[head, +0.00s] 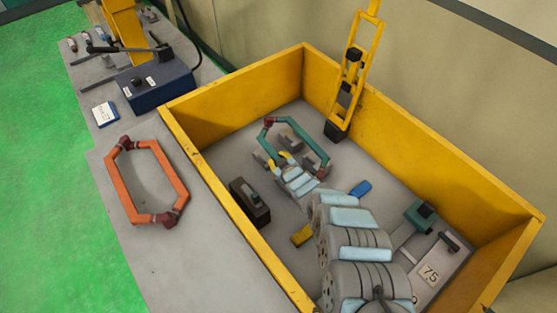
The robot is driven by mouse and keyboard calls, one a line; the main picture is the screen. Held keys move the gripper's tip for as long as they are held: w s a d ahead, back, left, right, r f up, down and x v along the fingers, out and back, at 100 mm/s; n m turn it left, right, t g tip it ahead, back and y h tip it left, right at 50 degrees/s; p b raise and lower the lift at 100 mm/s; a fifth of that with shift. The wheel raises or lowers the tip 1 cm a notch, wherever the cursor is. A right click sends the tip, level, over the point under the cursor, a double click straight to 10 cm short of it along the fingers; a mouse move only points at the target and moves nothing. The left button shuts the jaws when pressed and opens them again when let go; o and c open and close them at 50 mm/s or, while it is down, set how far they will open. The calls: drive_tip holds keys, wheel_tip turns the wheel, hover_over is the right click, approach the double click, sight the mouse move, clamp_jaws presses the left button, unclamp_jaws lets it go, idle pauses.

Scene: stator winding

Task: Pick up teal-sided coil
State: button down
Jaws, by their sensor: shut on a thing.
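The teal-sided coil (311,148) is a six-sided ring with dark red ends, inside the yellow-walled bin in the head view. My gripper (273,160) reaches in from the lower right and is shut on the coil at its near-left side. The gripper and wrist hide part of that side. I cannot tell whether the coil touches the bin floor or is raised a little.
An orange coil (178,177) lies on the grey bench left of the yellow bin (232,105). In the bin are a dark block (249,204), a blue piece (360,188), a yellow piece (302,235) and a yellow frame (350,85). A blue box (160,86) stands behind the orange coil.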

wheel_tip(320, 180, up, 23)
drive_tip(key=p, duration=1.7)
drive_tip(key=shift+w, duration=0.1)
drive_tip(key=w+m+h+p, duration=0.1)
drive_tip(key=w+m+h, duration=0.1)
drive_tip(key=w, duration=0.5)
drive_tip(key=shift+a+m+t+h+p, duration=0.3)
drive_tip(key=shift+a+t+p, duration=0.05)
drive_tip(key=shift+a+t, duration=0.05)
